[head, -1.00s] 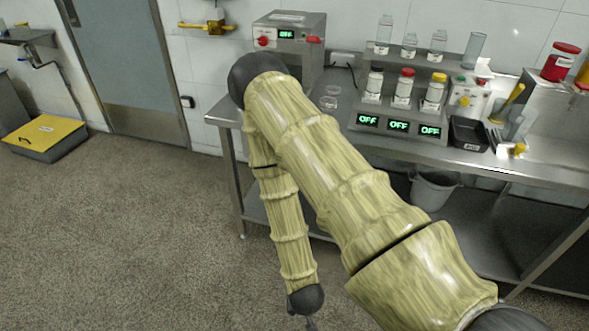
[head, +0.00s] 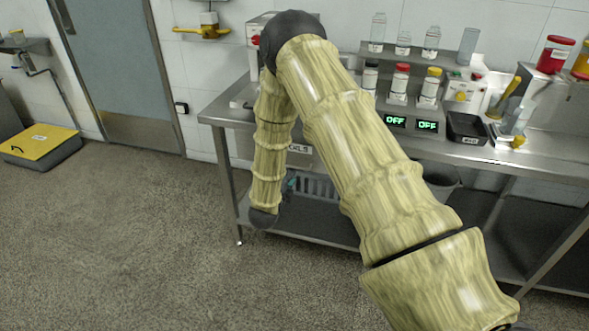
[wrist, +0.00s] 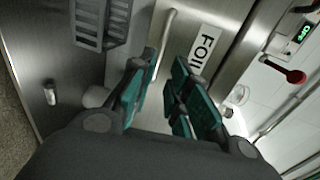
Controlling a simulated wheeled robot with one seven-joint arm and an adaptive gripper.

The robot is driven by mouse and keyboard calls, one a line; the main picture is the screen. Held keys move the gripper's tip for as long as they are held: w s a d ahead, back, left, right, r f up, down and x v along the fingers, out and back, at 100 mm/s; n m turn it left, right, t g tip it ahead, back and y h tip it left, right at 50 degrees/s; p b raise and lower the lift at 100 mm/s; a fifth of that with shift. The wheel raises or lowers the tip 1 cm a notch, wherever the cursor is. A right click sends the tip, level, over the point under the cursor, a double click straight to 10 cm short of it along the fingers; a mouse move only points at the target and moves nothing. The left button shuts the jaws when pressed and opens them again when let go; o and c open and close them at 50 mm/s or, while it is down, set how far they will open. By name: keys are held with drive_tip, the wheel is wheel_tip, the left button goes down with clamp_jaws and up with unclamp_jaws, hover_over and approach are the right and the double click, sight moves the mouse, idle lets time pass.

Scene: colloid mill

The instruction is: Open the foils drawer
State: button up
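The foils drawer shows under the bench top in the head view, where its white label (head: 300,149) is partly covered by my arm. A metal bar handle (wrist: 167,38) is beside the label. My gripper (wrist: 164,78) is open, its teal-padded fingers apart and pointing at the handle. The handle's near end lies in the picture between the fingertips, closer to the left finger; contact cannot be told. The drawer looks shut.
A grey slotted basket (head: 315,186) stands on the lower shelf below the drawer. A bucket (head: 440,181) is under the bench to the right. Bottles and a black tray (head: 467,128) are on the bench top.

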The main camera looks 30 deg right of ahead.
sight(295, 167)
drive_tip(key=p+x, duration=0.1)
drive_tip(key=x, duration=0.8)
drive_tip(key=shift+w+d+f, duration=0.1)
drive_tip(key=shift+w, duration=0.05)
clamp_jaws()
